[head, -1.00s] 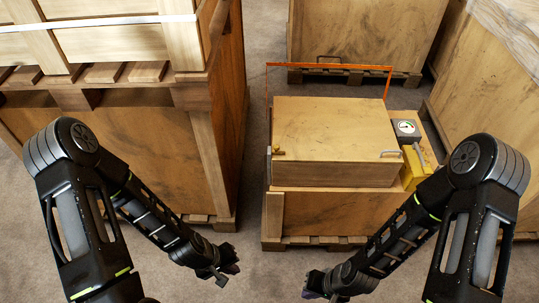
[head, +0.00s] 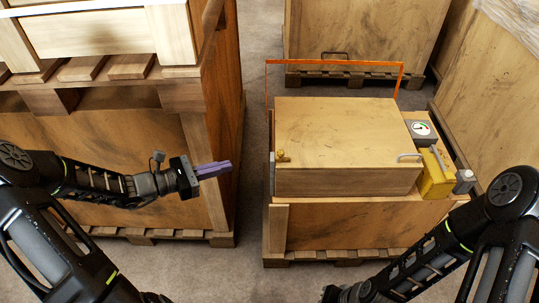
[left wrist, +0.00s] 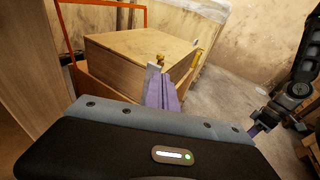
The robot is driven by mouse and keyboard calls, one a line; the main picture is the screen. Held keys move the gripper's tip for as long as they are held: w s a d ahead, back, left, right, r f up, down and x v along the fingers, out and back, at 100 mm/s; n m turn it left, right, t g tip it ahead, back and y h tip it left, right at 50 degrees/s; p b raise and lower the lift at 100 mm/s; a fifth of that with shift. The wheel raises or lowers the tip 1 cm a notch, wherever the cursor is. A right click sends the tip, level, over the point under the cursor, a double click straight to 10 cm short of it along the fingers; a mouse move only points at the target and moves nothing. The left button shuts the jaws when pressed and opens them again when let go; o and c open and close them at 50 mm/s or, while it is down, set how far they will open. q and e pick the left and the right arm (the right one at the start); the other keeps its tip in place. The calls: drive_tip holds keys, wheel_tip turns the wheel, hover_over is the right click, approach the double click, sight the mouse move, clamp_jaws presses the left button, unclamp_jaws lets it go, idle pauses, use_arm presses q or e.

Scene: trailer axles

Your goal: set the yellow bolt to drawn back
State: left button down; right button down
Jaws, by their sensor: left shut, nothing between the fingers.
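The yellow bolt (head: 282,156) is small and sits at the left front edge of the wooden box (head: 335,130), beside a grey metal plate. In the left wrist view the bolt (left wrist: 160,59) shows just beyond my fingertips; how far it is drawn is too small to tell. My left gripper (head: 229,166) has purple fingers, shut and empty, pointing right toward the bolt with a clear gap between. Its fingers (left wrist: 168,84) also show in the left wrist view. My right gripper (head: 331,293) is low at the bottom edge, and its fingers are not clear.
An orange frame (head: 335,62) stands behind the box. A grey gauge (head: 422,129) and a yellow container (head: 436,178) are to its right. A large crate (head: 120,150) on a pallet stands at left, close to my left arm. Floor shows between the crates.

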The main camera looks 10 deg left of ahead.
sight(278, 154)
use_arm(q)
drive_tip(key=shift+d, duration=0.1)
drive_tip(key=x, duration=1.4)
use_arm(e)
drive_tip(key=shift+f, duration=0.1)
